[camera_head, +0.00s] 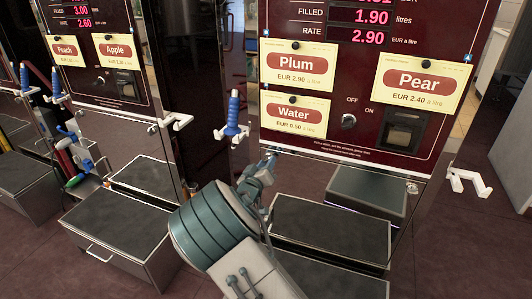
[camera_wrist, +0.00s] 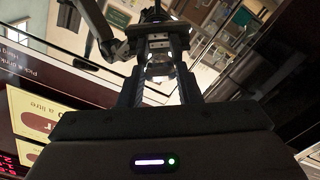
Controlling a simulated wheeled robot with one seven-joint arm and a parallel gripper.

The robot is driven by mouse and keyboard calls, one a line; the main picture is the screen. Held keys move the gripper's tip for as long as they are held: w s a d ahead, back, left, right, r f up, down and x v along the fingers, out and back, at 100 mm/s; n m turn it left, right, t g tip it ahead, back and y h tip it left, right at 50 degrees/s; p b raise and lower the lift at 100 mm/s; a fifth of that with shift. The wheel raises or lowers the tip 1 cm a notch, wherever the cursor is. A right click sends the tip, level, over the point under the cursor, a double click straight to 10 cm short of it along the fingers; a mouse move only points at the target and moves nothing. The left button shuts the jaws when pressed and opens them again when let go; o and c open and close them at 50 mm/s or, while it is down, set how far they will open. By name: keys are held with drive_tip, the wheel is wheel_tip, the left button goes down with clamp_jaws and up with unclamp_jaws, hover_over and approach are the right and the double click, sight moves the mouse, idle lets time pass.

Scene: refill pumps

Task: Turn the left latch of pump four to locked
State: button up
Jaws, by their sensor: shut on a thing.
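The nearest pump (camera_head: 345,150) has a dark red front with Plum, Water and Pear cards; its number is not readable. My gripper (camera_head: 268,160) is at the lower left edge of this front, below the Water card. In the wrist view, my gripper (camera_wrist: 159,62) has its two fingers closed around a small part, which seems to be the left latch (camera_wrist: 158,69). The fingers hide most of it, and I cannot tell which way it is turned. A dark bar (camera_wrist: 154,30) crosses just beyond the fingertips.
A blue-handled nozzle (camera_head: 233,115) hangs on a white holder just left of my gripper. An empty white hook (camera_head: 468,181) sticks out at the pump's right side. Dark-topped steps (camera_head: 332,228) stand below. Another pump with Peach and Apple cards (camera_head: 115,50) is at the left.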

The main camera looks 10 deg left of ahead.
drive_tip(key=n+p, duration=0.9)
drive_tip(key=n, duration=0.2)
drive_tip(key=shift+d+r, duration=0.1)
drive_tip(key=shift+r, duration=0.05)
idle(0.3)
drive_tip(key=o, duration=1)
drive_tip(key=s, duration=0.4)
drive_tip(key=s+a, duration=0.1)
drive_tip(key=s, duration=0.4)
drive_tip(key=s+a, duration=0.1)
drive_tip(key=s, duration=0.3)
drive_tip(key=shift+s+r, duration=0.1)
drive_tip(key=shift+s, duration=0.25)
